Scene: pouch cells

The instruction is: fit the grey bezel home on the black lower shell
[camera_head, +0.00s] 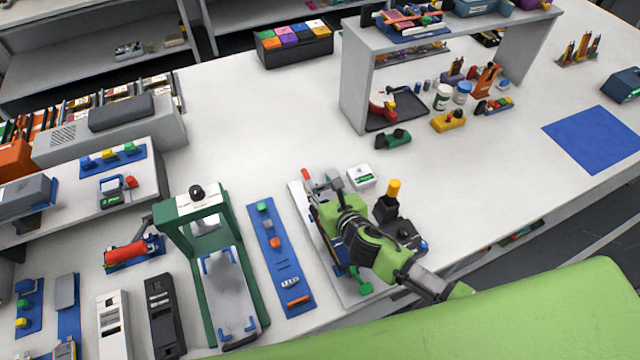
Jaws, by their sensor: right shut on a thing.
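My right gripper (325,187) is over a light grey tray (300,205) right of centre, its green arm coming from the lower right. It is shut on a small grey part, which looks like the grey bezel but is mostly hidden by the fingers. The black lower shell cannot be made out clearly; my wrist and forearm cover much of the tray. Whether the grey part touches anything below it cannot be told. My left gripper is not in view.
A blue strip with small parts (268,245) and a green press frame (172,245) stand left of the tray. A black case (160,305) lies further left.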

